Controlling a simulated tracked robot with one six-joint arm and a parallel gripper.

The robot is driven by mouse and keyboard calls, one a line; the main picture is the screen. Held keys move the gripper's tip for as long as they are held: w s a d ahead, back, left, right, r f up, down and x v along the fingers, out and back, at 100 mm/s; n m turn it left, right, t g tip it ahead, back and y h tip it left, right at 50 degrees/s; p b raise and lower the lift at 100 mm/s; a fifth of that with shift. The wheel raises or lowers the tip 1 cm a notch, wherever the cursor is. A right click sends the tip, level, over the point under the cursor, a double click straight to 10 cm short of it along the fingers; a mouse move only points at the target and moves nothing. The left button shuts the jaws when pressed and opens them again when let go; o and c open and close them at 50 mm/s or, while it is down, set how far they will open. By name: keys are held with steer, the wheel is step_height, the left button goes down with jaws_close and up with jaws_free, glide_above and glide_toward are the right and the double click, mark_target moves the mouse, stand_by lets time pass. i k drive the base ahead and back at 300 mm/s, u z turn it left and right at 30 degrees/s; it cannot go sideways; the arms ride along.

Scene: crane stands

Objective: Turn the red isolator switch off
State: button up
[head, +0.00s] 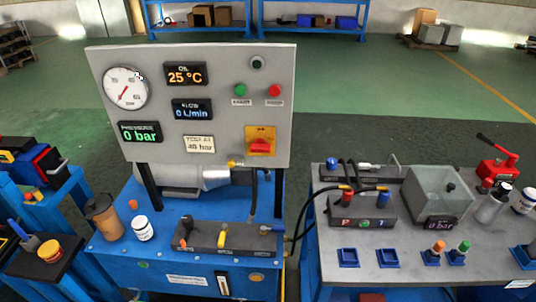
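The red isolator switch (261,147) sits on a yellow-orange plate at the lower right of the grey upright panel (220,65). Its red handle looks roughly horizontal, but it is too small to read any on or off marking. The pressure display (140,132) reads 0 bar and the flow display (192,109) reads 0 L/min. My gripper is not in view.
A green button (240,90) and a red button (274,91) are above the switch. The panel stands on a blue bench (180,270) with a bottle (143,229) and a valve block (228,238). A grey-topped bench (410,268) stands to the right.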

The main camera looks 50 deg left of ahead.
mark_target(260, 145)
steer(key=z, duration=0.05)
steer(key=k, duration=1.2)
steer(key=u, duration=2.15)
steer(key=i, duration=0.95)
